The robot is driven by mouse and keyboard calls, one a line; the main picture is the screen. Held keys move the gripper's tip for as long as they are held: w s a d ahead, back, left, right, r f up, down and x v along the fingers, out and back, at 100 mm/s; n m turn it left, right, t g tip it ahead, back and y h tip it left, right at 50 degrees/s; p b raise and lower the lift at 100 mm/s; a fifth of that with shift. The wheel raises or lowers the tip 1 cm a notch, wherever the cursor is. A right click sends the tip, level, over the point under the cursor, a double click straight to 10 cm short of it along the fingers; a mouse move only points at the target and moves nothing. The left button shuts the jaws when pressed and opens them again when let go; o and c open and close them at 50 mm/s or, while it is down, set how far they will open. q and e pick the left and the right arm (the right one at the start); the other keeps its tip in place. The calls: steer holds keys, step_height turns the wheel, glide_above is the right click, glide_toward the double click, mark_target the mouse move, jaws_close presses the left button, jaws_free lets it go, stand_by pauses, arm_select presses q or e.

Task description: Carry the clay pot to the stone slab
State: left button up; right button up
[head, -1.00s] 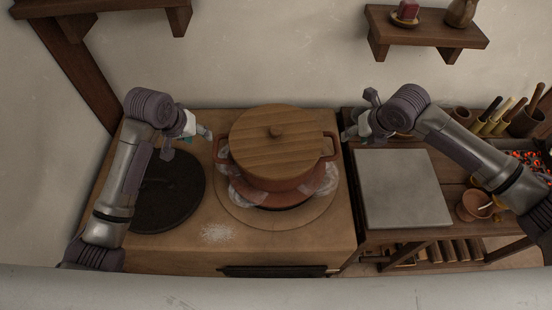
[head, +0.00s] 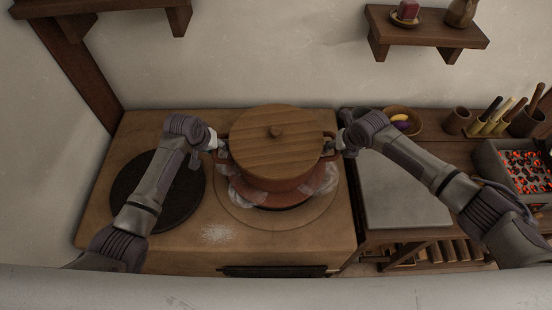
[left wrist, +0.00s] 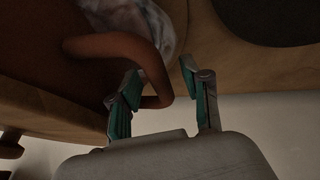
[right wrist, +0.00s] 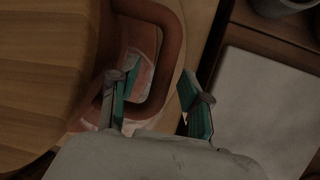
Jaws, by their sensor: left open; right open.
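The clay pot (head: 268,184) stands on the round stove plate, with a wooden lid (head: 275,142) on it. My left gripper (head: 220,145) is at the pot's left handle. In the left wrist view its open fingers (left wrist: 160,70) stand on either side of the handle loop (left wrist: 158,88). My right gripper (head: 338,146) is at the right handle. In the right wrist view its open fingers (right wrist: 158,80) straddle the outer bar of that handle (right wrist: 174,52), one finger inside the loop. The stone slab (head: 402,205) lies bare on the table to the right, partly behind my right arm.
Pale translucent wisps (head: 322,180) surround the pot's base. A dark round plate (head: 182,205) lies left of it. A bowl with fruit (head: 403,122), a cup (head: 456,121) and a tray of glowing coals (head: 522,160) stand right. A wall shelf (head: 425,28) hangs above.

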arm_select(q)
jaws_close()
arm_select(e)
jaws_close()
